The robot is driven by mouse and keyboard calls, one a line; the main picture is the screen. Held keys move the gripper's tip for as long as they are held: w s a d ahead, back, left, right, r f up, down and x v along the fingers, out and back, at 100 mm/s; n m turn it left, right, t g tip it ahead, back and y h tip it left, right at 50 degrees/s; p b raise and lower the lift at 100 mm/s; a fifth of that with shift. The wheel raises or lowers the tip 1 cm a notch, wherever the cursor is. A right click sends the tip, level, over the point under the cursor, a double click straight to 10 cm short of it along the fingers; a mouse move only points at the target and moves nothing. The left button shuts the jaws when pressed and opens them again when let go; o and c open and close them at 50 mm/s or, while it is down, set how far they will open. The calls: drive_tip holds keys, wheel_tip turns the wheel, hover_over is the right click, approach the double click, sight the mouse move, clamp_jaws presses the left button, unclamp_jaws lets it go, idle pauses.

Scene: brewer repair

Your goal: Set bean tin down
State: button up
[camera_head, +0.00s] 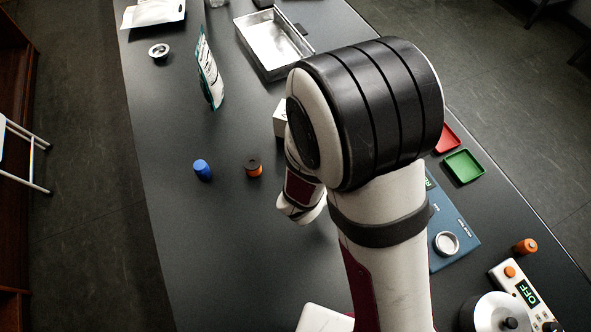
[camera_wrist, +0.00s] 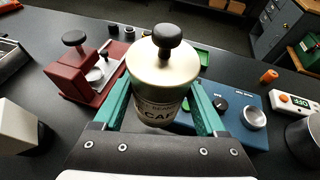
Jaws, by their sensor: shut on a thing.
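The bean tin (camera_wrist: 160,85) shows in the wrist view as a pale cylinder with a black knob on its lid and a dark label whose lettering is partly cut off. My gripper (camera_wrist: 160,108) is shut on it, with a green finger on each side of its body. The tin stands upright between the fingers. I cannot tell whether its base touches the table, since the gripper hides it. In the head view my own arm hides the tin and the fingers.
A red device (camera_wrist: 88,75) stands left of the tin, and a blue machine (camera_wrist: 238,112) stands to its right. A metal tray (camera_head: 272,45), a standing pouch (camera_head: 208,70), a blue item (camera_head: 202,169) and a green tray (camera_head: 463,166) are on the black table. The table's left middle is mostly clear.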

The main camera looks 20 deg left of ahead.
drive_tip(key=s+a+n+t+y, duration=0.1)
drive_tip(key=s+a+n+y, duration=0.5)
drive_tip(key=a, duration=0.5)
drive_tip(key=s+a+n+y, duration=0.45)
drive_tip(key=s+a, duration=0.25)
drive_tip(key=a, duration=0.5)
drive_tip(key=shift+m+y, duration=0.25)
drive_tip(key=shift+m, duration=0.2)
drive_tip(key=shift+s+a+f, duration=1.15)
drive_tip(key=shift+a+f, duration=0.3)
drive_tip(key=shift+f, duration=0.35)
drive_tip(key=shift+s+a+f, duration=1.15)
drive_tip(key=shift+a+f, duration=0.3)
drive_tip(key=shift+f, duration=0.35)
drive_tip(key=shift+s+a+f, duration=1.15)
drive_tip(key=shift+a+f, duration=0.3)
drive_tip(key=shift+f, duration=0.35)
